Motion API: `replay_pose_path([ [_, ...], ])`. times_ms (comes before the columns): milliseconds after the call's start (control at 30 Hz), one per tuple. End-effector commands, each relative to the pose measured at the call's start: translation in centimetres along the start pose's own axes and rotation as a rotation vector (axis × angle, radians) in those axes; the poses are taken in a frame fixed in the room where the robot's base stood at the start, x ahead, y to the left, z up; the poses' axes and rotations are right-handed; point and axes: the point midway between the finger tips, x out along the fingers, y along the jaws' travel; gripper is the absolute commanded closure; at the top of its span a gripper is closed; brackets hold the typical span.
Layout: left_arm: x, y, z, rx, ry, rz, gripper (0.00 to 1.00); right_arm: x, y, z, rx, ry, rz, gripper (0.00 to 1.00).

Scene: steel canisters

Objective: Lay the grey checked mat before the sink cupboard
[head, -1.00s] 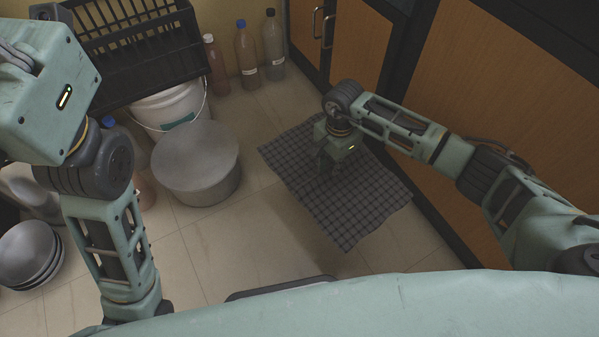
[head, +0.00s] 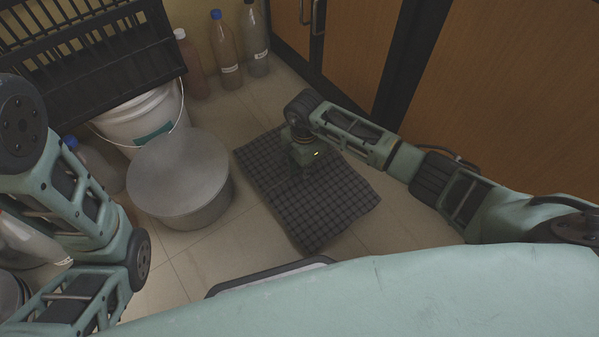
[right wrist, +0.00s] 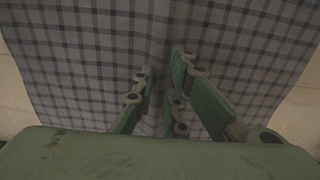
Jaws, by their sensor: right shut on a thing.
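The grey checked mat (head: 325,208) lies spread on the tiled floor in the head view, in front of the wooden cupboard doors (head: 362,50). A strip of bare floor shows between the mat and the cupboard base. My right gripper (head: 303,172) is over the mat's far half, pointing down. In the right wrist view the mat (right wrist: 80,60) fills most of the picture, and my right gripper's fingers (right wrist: 155,100) are shut on it, with a fold running up from between them. My left arm is at the left of the head view; its gripper is not seen.
A grey round lidded container (head: 180,175) stands left of the mat. Behind it are a white bucket (head: 140,120) and a black crate (head: 85,60). Several bottles (head: 224,50) stand by the wall.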

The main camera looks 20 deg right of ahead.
Motion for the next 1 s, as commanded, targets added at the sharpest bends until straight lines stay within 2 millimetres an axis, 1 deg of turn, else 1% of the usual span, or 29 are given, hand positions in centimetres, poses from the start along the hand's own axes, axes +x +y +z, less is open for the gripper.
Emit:
replay_pose_path([
  [200, -2.5, 0.5, -0.9, 0.0, 0.001, 0.0, 1.0, 3.0, -0.1, 0.9, -0.009, -0.002, 0.0, 1.0],
  [300, -3.3, 0.7, -1.2, 0.0, 0.0, 0.0, 1.0, 4.0, -0.2, 1.4, -0.015, -0.002, 0.0, 1.0],
  [567, -3.1, 0.7, -1.1, -0.001, 0.0, 0.0, 1.0, 3.8, -0.2, 1.4, -0.016, 0.001, -0.001, 1.0],
  [700, -3.4, 0.7, -1.2, -0.001, 0.001, 0.001, 1.0, 4.2, -0.2, 1.4, -0.017, 0.001, 0.0, 1.0],
  [733, -3.3, 0.7, -1.2, -0.001, 0.001, 0.001, 1.0, 4.1, -0.1, 1.4, -0.016, 0.001, 0.001, 0.85],
  [900, -3.3, 0.7, -1.2, -0.001, 0.001, 0.001, 1.0, 4.0, -0.1, 1.4, -0.016, 0.001, 0.001, 0.7],
  [1000, -3.3, 0.7, -1.2, -0.001, 0.001, 0.001, 1.0, 4.0, -0.1, 1.4, -0.016, 0.0, 0.001, 0.69],
])
